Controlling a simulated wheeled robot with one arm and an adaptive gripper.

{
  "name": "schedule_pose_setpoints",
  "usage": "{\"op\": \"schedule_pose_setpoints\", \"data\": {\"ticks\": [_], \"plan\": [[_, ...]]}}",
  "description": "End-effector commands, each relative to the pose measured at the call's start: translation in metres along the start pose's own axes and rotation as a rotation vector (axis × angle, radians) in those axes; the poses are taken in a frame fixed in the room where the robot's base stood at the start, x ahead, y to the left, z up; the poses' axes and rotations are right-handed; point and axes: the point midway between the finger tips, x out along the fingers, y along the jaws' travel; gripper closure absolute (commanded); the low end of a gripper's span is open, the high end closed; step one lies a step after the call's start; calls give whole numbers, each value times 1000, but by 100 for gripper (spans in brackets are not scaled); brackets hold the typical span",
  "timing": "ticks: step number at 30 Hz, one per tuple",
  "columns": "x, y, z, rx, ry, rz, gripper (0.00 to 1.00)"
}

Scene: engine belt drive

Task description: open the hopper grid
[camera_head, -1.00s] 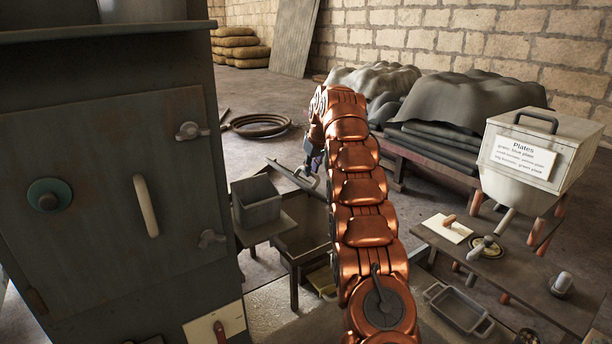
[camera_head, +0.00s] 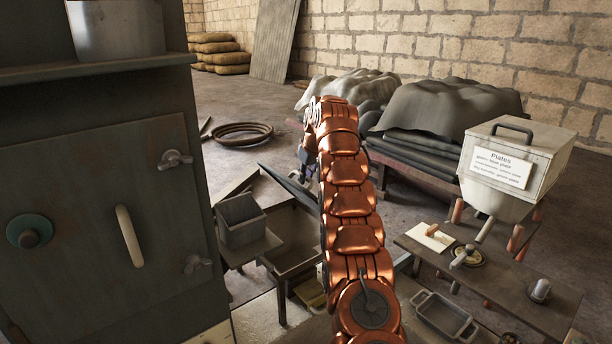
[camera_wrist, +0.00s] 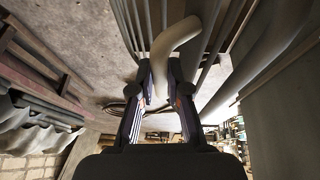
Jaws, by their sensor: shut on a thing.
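The hopper (camera_head: 291,262) is an open-topped dark box on legs, left of my arm in the head view. Its grid (camera_head: 287,187) is a dark, flat panel that stands tilted up above the hopper. In the wrist view the grid (camera_wrist: 214,45) shows as parallel bars behind a pale curved handle (camera_wrist: 176,40). My gripper (camera_wrist: 160,82) is shut on this handle, one finger on each side. In the head view my gripper (camera_head: 304,172) is at the raised grid, mostly hidden by my arm.
A low bench (camera_head: 510,285) with small items and a box labelled Plates (camera_head: 515,160) are at right. A coiled hose (camera_head: 242,134) lies on the floor behind.

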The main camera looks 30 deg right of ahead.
Motion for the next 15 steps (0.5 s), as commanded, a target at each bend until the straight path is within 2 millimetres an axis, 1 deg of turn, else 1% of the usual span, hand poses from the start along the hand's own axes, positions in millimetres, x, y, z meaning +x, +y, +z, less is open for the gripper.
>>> {"op": "schedule_pose_setpoints", "data": {"ticks": [1, 2, 8, 9, 15], "plan": [[5, 2, 5, 6, -13, -2, 100], [5, 2, 5, 6, -12, -2, 81], [3, 0, 2, 1, -6, -1, 60], [2, 0, 1, 1, -5, -1, 59], [1, 0, 0, -1, -2, -1, 59]]}}
